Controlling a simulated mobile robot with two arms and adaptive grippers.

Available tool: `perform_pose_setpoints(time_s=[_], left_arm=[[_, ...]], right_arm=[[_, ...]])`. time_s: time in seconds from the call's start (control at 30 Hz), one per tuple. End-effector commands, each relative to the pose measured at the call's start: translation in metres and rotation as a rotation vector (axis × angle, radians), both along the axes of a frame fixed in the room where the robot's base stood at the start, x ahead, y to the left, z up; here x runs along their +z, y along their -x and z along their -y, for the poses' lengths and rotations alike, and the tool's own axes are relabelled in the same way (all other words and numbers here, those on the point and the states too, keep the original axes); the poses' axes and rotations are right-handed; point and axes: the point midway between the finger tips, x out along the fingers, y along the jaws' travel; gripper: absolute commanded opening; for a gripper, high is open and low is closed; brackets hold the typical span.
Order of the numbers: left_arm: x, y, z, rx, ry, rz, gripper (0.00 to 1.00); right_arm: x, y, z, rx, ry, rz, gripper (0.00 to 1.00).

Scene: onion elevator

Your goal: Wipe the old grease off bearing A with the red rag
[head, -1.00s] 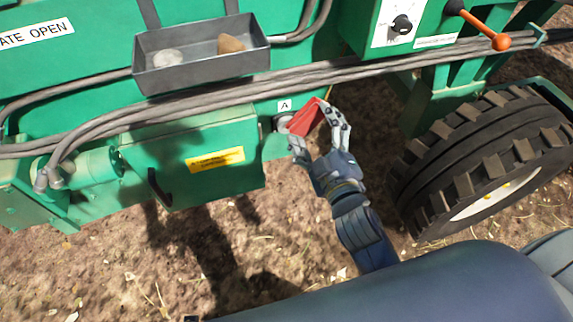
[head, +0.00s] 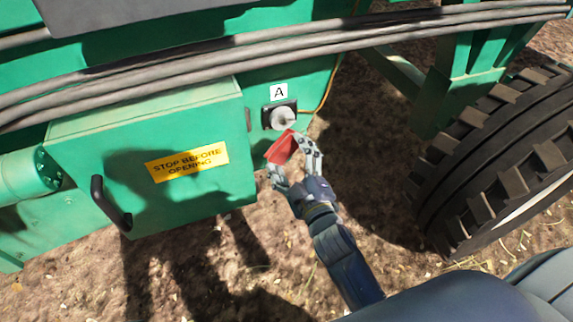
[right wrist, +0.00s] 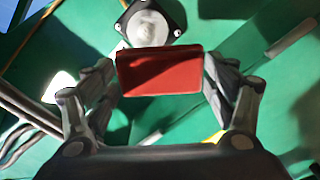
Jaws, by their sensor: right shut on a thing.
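Bearing A (head: 283,117) is a round pale grey part in a dark square housing on the green machine, under a white label "A" (head: 279,92). My right gripper (head: 295,160) is shut on the red rag (head: 281,149), just below the bearing in the head view. In the right wrist view the red rag (right wrist: 160,73) spans between the fingertips, and the bearing (right wrist: 148,28) shows right behind its upper edge. I cannot tell whether the rag touches the bearing. A whitish smear shows on the bearing's face in the right wrist view. My left gripper is not in view.
A green door with a yellow "STOP BEFORE OPENING" label (head: 187,162) and a black handle (head: 111,203) is left of the bearing. Thick grey hoses (head: 300,45) run above it. A large tyre (head: 505,150) stands at right. Bare soil lies below.

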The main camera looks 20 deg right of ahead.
Motion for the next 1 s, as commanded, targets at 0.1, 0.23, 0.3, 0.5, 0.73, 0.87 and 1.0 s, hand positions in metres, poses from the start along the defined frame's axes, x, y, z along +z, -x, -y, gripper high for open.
perform_pose_setpoints(time_s=[0.1, 0.23, 0.3, 0.5, 0.73, 0.87, 1.0], left_arm=[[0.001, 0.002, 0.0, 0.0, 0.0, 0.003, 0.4], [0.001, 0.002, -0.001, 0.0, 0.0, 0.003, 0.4], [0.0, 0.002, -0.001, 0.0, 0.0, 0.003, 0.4], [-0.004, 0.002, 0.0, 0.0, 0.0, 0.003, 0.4], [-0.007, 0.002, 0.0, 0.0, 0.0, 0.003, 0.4], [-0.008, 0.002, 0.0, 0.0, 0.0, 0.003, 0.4], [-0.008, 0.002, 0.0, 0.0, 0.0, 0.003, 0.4]], right_arm=[[-0.006, -0.003, 0.0, 0.001, -0.001, 0.002, 0.59], [-0.005, -0.011, -0.001, 0.002, -0.001, 0.003, 0.59], [-0.005, -0.017, -0.002, 0.002, -0.001, 0.005, 0.59], [-0.006, -0.039, -0.002, 0.002, 0.0, 0.003, 0.59], [-0.006, -0.056, -0.003, 0.002, 0.0, 0.001, 0.59], [-0.005, -0.06, -0.003, 0.002, -0.001, 0.001, 0.59], [-0.005, -0.061, -0.003, 0.002, -0.001, 0.001, 0.59]])
